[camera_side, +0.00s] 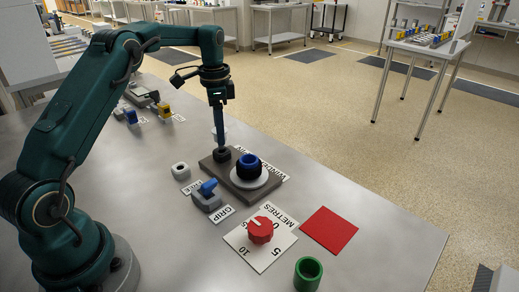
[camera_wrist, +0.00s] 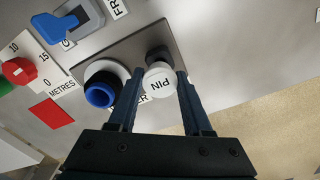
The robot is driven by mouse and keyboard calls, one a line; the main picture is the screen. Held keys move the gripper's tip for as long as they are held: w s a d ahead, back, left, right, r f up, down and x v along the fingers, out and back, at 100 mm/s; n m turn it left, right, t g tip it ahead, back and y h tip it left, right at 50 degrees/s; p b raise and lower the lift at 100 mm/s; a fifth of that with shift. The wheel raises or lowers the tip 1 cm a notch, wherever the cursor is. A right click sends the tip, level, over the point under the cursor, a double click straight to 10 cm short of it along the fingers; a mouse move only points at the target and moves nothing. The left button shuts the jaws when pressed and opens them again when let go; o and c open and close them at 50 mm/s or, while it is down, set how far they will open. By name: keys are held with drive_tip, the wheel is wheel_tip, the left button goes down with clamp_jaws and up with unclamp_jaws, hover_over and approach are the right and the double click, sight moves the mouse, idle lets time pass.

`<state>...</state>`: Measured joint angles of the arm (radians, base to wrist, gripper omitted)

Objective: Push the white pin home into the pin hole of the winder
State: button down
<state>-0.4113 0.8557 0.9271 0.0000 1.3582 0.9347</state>
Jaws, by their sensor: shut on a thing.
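The white pin (camera_wrist: 160,82), its round head marked PIN, sits between the two fingers of my gripper (camera_wrist: 160,76) in the wrist view. My gripper (camera_side: 219,140) is shut on it and points down over the winder in the side view. The dark collar of the pin hole (camera_wrist: 157,55) shows just beyond the pin head; it also shows under my fingers in the side view (camera_side: 222,155). The pin's lower part is hidden, so I cannot tell how deep it sits. The winder (camera_side: 241,193) is a grey-brown plate carrying a blue ring (camera_side: 249,166) on a white disc.
In front are a red knob (camera_side: 262,230) on a METRES dial, a red square (camera_side: 329,230) and a green cup (camera_side: 308,273). The table right of the winder is clear.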

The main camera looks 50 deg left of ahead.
drive_tip(key=shift+f, duration=1.3)
drive_tip(key=shift+c, duration=1.2)
unclamp_jaws()
drive_tip(key=shift+r, duration=0.1)
drive_tip(key=shift+r, duration=2.5)
drive_tip(key=shift+d, duration=0.1)
